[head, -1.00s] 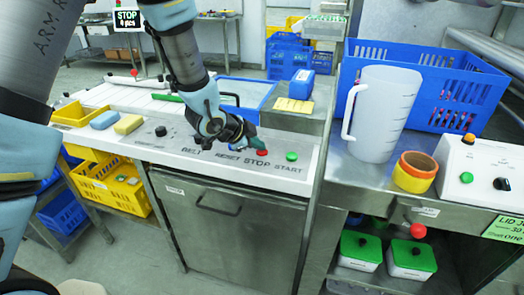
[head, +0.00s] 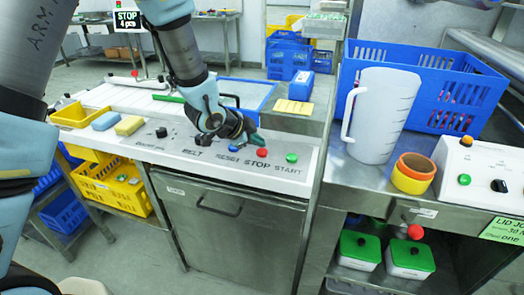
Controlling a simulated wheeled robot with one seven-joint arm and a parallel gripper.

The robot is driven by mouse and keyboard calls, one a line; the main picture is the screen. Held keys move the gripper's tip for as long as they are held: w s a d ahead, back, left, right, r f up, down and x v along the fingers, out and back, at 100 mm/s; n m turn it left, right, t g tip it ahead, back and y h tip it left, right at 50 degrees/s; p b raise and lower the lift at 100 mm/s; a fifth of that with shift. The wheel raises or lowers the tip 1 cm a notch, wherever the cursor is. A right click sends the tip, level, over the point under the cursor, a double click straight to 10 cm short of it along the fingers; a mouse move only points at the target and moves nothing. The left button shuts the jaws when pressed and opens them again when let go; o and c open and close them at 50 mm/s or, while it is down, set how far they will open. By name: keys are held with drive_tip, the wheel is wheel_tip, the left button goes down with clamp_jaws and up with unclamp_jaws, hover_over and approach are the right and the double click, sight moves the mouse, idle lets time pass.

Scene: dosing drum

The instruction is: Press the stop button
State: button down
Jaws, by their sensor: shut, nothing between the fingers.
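I see a small gap between the fingertips and the red button.
A black knob (head: 161,132) is at the panel's left, with sponges (head: 129,125) beyond it. A white jug (head: 382,115), stacked rings (head: 414,172) and a blue crate (head: 425,85) stand on the right bench. A yellow note (head: 294,106) lies behind the panel.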

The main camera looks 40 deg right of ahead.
sight(258, 152)
drive_tip(key=shift+r+p, duration=1.85)
drive_tip(key=shift+r, duration=0.7)
drive_tip(key=w+a+r+n+t+y, duration=0.25)
drive_tip(key=w+a+n, duration=0.35)
drive_tip(key=a, duration=0.6)
drive_tip(key=w+a+r+n+t+y, duration=0.1)
drive_tip(key=w+a+r+n+y, duration=0.15)
drive_tip(key=w+a+n, duration=0.6)
drive_tip(key=s+a+n+g+y, duration=0.1)
drive_tip(key=s+a+n, duration=0.2)
drive_tip(key=a, duration=0.6)
drive_tip(key=s+a+r+n+g+y, duration=0.1)
drive_tip(key=s+a+n, duration=0.2)
drive_tip(key=a, duration=0.6)
drive_tip(key=s+a+r+n+g+y, duration=0.1)
drive_tip(key=s+a+n+y, duration=0.1)
drive_tip(key=a, duration=0.7)
drive_tip(key=s+n, duration=0.1)
drive_tip(key=s, duration=0.1)
drive_tip(key=shift+s+r+n, duration=0.25)
drive_tip(key=shift+s+n, duration=0.05)
drive_tip(key=shift+n, duration=0.05)
drive_tip(key=shift+a, duration=0.1)
